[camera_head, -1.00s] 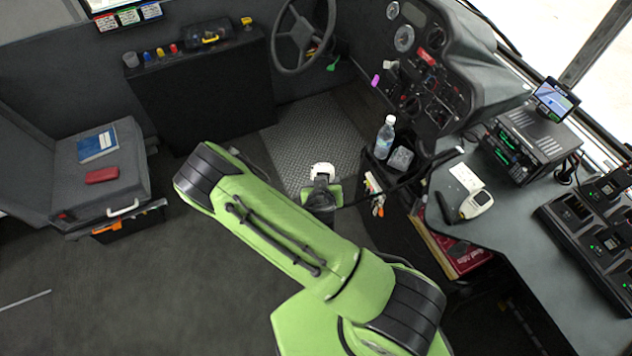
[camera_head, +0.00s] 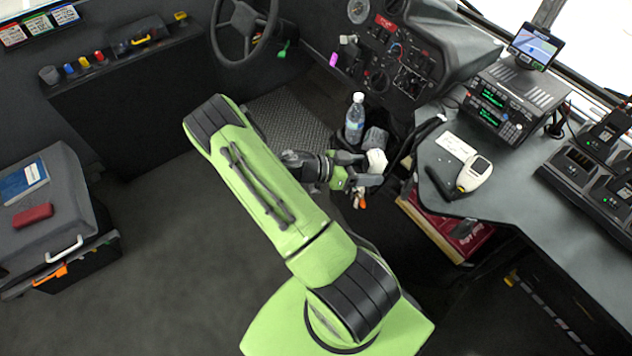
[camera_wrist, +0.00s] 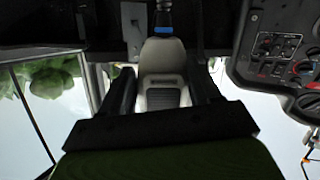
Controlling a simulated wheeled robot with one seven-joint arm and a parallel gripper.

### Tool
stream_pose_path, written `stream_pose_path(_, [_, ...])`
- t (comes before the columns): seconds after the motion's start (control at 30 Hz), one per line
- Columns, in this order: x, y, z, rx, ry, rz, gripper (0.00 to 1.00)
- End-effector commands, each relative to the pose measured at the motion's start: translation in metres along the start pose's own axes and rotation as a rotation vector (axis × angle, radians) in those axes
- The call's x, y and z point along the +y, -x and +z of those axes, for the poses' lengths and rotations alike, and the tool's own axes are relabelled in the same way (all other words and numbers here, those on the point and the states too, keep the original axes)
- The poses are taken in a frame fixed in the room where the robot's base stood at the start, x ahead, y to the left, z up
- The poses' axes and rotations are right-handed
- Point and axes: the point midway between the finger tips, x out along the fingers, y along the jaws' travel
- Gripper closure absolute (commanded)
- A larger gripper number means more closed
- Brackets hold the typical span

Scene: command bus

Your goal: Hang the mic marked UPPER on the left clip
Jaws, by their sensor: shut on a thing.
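My gripper (camera_head: 366,168) is shut on a pale hand mic (camera_head: 377,160), left of the desk and just below the water bottle in the head view. In the wrist view the mic (camera_wrist: 163,75) sits between the two dark fingers, its grey grille facing the camera and a blue-and-black piece at its far end. No marking on it can be read. I cannot make out the left clip in either view.
The grey desk (camera_head: 520,200) carries the radio stack (camera_head: 510,108), a small screen (camera_head: 535,45) and chargers (camera_head: 590,170). A water bottle (camera_head: 355,118) stands close behind my gripper. A red box (camera_head: 455,228) sits under the desk edge. Open floor (camera_head: 170,240) lies to the left.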

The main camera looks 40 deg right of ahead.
Motion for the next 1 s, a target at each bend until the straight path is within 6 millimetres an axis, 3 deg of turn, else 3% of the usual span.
stream_pose_path(0.03, [0.002, -0.016, 0.009, 0.001, -0.031, 0.082, 0.67])
stream_pose_path(0.1, [0.009, -0.026, 0.002, 0.007, -0.053, 0.18, 0.67])
stream_pose_path(0.3, [0.021, -0.033, -0.009, 0.017, -0.073, 0.308, 0.67])
stream_pose_path(0.53, [0.023, -0.04, -0.006, 0.018, -0.071, 0.314, 0.67])
stream_pose_path(1.0, [0.023, -0.068, 0.026, 0.018, -0.072, 0.31, 0.67])
